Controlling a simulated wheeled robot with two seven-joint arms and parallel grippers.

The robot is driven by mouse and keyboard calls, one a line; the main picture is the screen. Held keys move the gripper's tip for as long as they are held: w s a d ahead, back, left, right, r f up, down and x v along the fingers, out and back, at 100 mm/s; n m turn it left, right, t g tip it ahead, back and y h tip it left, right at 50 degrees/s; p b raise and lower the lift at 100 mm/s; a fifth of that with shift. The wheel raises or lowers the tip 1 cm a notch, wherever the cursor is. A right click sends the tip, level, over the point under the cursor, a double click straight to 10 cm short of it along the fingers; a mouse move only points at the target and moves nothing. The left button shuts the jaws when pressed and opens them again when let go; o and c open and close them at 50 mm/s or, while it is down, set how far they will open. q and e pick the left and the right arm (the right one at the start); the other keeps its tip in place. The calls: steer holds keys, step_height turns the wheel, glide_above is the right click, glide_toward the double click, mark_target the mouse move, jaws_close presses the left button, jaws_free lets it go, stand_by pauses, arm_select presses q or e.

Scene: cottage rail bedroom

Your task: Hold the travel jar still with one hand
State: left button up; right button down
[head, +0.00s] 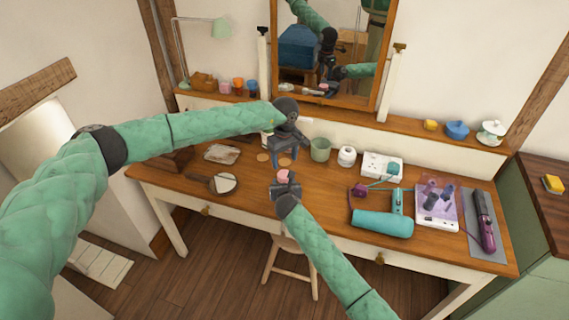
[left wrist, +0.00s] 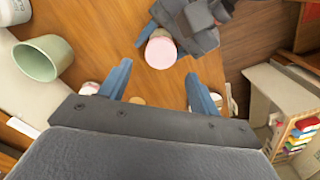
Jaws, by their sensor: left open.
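A small jar with a pink top (head: 283,176), which I take to be the travel jar, is at the front middle of the wooden dressing table (head: 325,190). It also shows in the left wrist view (left wrist: 161,52). My right gripper (head: 286,182) is right at the jar. A blue finger shows beside the jar in the left wrist view, but whether the fingers grip it is unclear. My left gripper (head: 284,157) is open and empty above the table, just behind the jar, its blue fingers pointing down and apart from it.
A green cup (head: 320,149) and a white jar (head: 347,156) stand right of my left gripper. A hand mirror (head: 223,184) lies to the left. A teal hair dryer (head: 383,223), white power strip (head: 382,167) and purple-handled styling iron (head: 484,220) fill the right side. A wall mirror (head: 340,60) stands behind.

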mark_target(285, 174)
arm_select(q)
steer(key=shift+r+m, duration=0.6)
steer(key=shift+m, duration=0.1)
steer(key=shift+f, duration=3.9)
steer(key=shift+c, duration=0.2)
steer(key=c, duration=1)
steer(key=shift+o, duration=0.2)
steer(key=shift+n, duration=1.7)
steer(key=shift+r, duration=0.1)
steer(key=o, duration=1)
steer(key=shift+o, duration=0.4)
